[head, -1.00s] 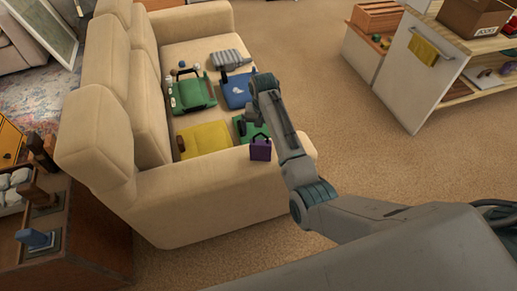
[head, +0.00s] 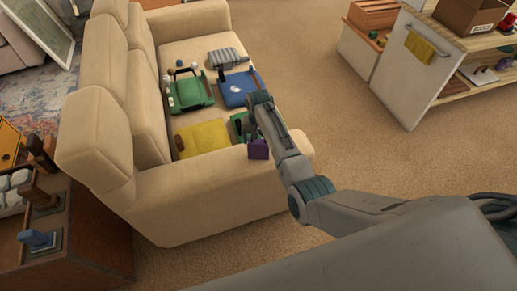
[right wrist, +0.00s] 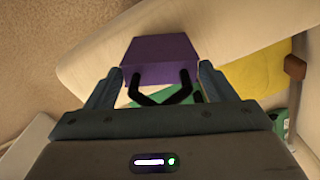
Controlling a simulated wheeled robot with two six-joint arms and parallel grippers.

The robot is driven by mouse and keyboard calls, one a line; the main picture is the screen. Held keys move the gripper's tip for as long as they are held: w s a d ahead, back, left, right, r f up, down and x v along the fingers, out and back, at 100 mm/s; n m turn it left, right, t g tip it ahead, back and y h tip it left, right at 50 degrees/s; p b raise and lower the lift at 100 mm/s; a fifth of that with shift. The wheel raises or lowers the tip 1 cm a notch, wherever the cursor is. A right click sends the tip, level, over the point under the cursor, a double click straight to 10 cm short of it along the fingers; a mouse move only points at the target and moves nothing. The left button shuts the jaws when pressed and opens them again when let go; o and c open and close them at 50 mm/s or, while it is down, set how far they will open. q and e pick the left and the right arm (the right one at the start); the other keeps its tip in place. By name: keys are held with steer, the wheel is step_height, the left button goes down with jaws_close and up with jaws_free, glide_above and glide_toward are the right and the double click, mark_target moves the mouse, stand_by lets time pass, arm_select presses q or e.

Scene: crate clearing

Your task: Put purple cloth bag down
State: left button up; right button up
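The purple cloth bag (head: 258,150) is at the near end of the sofa's armrest (head: 215,178), upright in the head view. I cannot tell whether its base touches the armrest. My right gripper (head: 252,133) is just above it. In the right wrist view the bag (right wrist: 160,55) lies just beyond the fingertips, with its dark handles between the fingers. The right gripper (right wrist: 158,85) has its fingers spread apart, and neither visibly pinches the bag. My left gripper is not in view.
The sofa seat holds a yellow bag (head: 205,137), a green one (head: 190,92), a blue one (head: 237,90) and a striped grey one (head: 226,59). Another green thing (head: 238,124) is partly behind my gripper. Carpet (head: 370,160) is clear to the right.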

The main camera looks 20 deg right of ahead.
steer(key=c, duration=0.7)
steer(key=shift+o, duration=0.2)
steer(key=shift+r, duration=0.15)
